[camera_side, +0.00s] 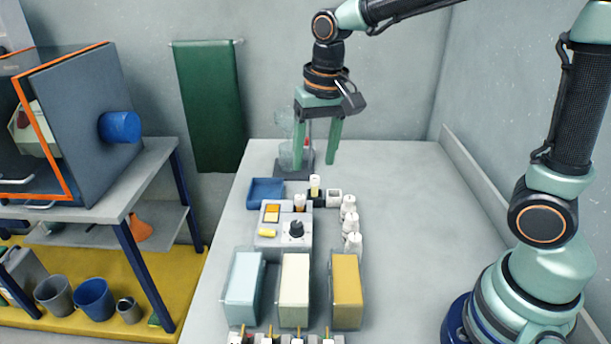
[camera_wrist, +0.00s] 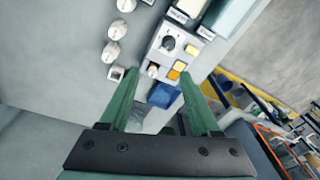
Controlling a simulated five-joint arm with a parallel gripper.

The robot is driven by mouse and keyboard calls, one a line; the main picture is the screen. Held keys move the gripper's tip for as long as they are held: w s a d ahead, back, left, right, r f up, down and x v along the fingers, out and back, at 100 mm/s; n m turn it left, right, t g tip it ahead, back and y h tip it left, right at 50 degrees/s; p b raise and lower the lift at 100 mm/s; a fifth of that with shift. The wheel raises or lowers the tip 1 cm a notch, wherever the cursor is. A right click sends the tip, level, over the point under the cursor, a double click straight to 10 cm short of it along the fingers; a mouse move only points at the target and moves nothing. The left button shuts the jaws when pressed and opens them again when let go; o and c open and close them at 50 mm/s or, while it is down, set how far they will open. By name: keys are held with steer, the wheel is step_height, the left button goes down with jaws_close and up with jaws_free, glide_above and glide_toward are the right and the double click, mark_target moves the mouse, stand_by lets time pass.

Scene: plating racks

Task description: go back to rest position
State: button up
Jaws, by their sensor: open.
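My gripper (camera_side: 319,150) has two green fingers pointing down. It is open and empty, held above the far end of the grey table (camera_side: 410,215). In the wrist view the open gripper (camera_wrist: 165,85) shows its two fingers spread apart, with a blue tray (camera_wrist: 163,95) and a small white-topped piece (camera_wrist: 153,71) seen between them. No object is between the fingertips. A glass vessel on a dark stand (camera_side: 290,155) is behind and partly hidden by the gripper.
A control box with a black knob (camera_side: 296,229) sits mid-table. Pale blue (camera_side: 245,277), cream (camera_side: 295,280) and yellow (camera_side: 346,280) tanks stand in front. Several white capped jars (camera_side: 349,222) stand right of the box. The table's right side is clear. A shelf unit (camera_side: 150,170) stands left.

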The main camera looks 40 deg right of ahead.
steer(key=s+d+r+n+t, duration=0.3)
steer(key=s+d+n+t, duration=0.1)
steer(key=s, duration=0.5)
steer(key=shift+d+n, duration=0.3)
steer(key=shift+d, duration=0.6)
steer(key=shift+r, duration=0.15)
steer(key=n+g, duration=0.5)
steer(key=n, duration=0.7)
glide_above(296, 223)
step_height(296, 223, down, 7)
step_height(296, 223, down, 12)
steer(key=shift+f, duration=0.1)
